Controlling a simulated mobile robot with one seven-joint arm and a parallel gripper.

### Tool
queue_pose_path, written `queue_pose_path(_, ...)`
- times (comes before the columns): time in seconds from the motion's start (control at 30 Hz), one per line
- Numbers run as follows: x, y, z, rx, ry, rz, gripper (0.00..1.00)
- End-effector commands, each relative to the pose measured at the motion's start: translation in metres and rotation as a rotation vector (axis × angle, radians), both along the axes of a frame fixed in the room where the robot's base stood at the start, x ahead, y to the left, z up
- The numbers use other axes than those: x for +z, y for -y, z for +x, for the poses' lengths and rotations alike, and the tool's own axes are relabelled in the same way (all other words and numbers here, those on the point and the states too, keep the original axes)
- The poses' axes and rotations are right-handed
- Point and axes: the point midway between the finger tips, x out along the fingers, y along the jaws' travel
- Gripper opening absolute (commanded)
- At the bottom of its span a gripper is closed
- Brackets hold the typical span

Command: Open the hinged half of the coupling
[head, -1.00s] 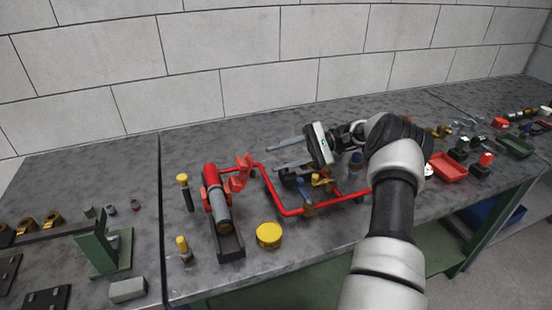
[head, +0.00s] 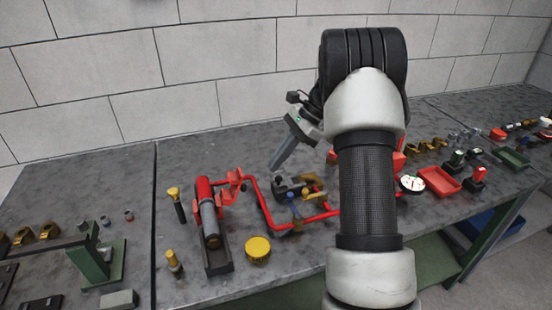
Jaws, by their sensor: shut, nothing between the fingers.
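A red clamp-like piece (head: 232,182), which looks like the coupling, sits at the left end of the red pipe (head: 262,203), beside a grey cylinder with a red top (head: 208,208). A part of it stands up at a tilt. It is too small to tell how far its hinged half is swung. My gripper (head: 273,167) is above the bench, up and to the right of this piece and apart from it. Its fingers point down and left, seen from the side, and are shut with nothing between them.
A yellow cap (head: 257,250) and two yellow-topped pins (head: 174,202) stand around the cylinder's dark cradle (head: 218,258). Blue- and yellow-handled valves (head: 296,200) lie below my gripper. A red tray (head: 439,181) is to the right. The bench behind the pipe is clear.

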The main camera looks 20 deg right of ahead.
Motion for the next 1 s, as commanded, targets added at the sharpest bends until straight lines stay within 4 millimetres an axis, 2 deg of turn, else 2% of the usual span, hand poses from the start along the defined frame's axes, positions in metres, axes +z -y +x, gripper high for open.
queue_pose_path(0.03,-0.011,-0.008,-0.001,0.002,-0.003,0.002,0.0)
queue_pose_path(0.3,-0.057,-0.042,-0.001,0.003,-0.003,0.003,0.0)
queue_pose_path(0.4,-0.047,-0.057,0.0,0.004,0.003,0.002,0.0)
queue_pose_path(0.6,-0.04,-0.074,0.0,0.003,0.001,0.002,0.0)
queue_pose_path(1.0,-0.039,-0.077,0.0,0.002,0.001,0.002,0.0)
